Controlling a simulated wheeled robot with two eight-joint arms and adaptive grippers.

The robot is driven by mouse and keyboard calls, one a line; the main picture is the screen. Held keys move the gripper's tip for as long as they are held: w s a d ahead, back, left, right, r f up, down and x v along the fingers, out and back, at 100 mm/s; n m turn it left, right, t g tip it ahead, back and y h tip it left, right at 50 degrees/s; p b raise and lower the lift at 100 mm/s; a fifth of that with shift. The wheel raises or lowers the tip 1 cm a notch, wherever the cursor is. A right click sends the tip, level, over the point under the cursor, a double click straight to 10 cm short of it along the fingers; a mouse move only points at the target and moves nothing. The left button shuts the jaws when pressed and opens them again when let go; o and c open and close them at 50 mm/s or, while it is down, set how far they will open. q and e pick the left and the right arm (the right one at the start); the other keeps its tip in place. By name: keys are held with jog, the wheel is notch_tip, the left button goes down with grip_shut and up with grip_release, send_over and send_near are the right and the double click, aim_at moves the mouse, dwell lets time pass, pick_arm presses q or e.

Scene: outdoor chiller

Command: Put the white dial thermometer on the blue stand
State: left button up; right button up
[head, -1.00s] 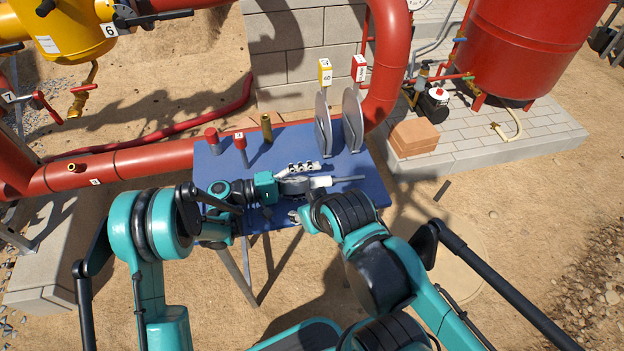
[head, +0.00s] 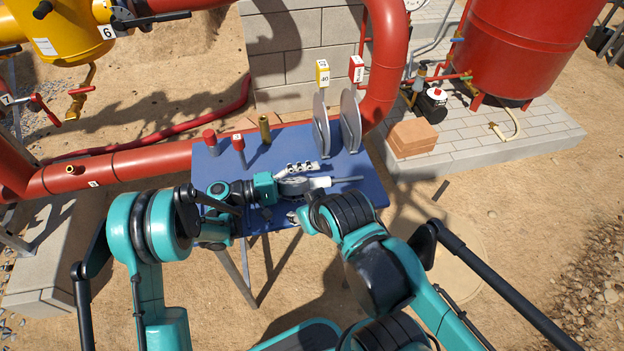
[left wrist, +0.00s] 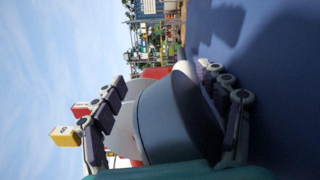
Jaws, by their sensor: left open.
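The thermometer (head: 292,187) lies low over the blue top, its rounded dark grey case between my left gripper's fingers. A white neck and thin stem seem to point right from it. In the left wrist view the dark case (left wrist: 175,118) fills the middle, and its dial face is not seen. My left gripper (head: 303,186) is open around the case, one finger above and one near the surface. The only blue stand I can make out is the blue-topped table (head: 225,172) on metal legs. My right gripper is mostly hidden by its own arm, so its jaws are unclear.
Two upright grey discs with a yellow tag (head: 322,72) and a red tag (head: 356,68) stand at the table's back. Red-capped pieces (head: 210,137) and a brass piece (head: 264,128) stand at the back left. A red pipe (head: 150,160) runs behind.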

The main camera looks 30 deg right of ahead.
aim_at(293, 183)
pick_arm(q)
jog(key=shift+o, duration=0.9)
jog(key=shift+w+a+r, duration=0.1)
jog(key=shift+a+r, duration=0.2)
jog(key=shift+a, duration=0.1)
jog(key=shift+w+a+r+p, duration=0.3)
jog(key=shift+a+r+p, duration=0.25)
jog(key=shift+a+r, duration=0.5)
jog(key=shift+w+a+r+p, duration=0.25)
jog(key=shift+a+r+p, duration=0.25)
jog(key=shift+a+r, duration=0.5)
jog(key=shift+v, duration=3.9)
jog(key=shift+r, duration=0.1)
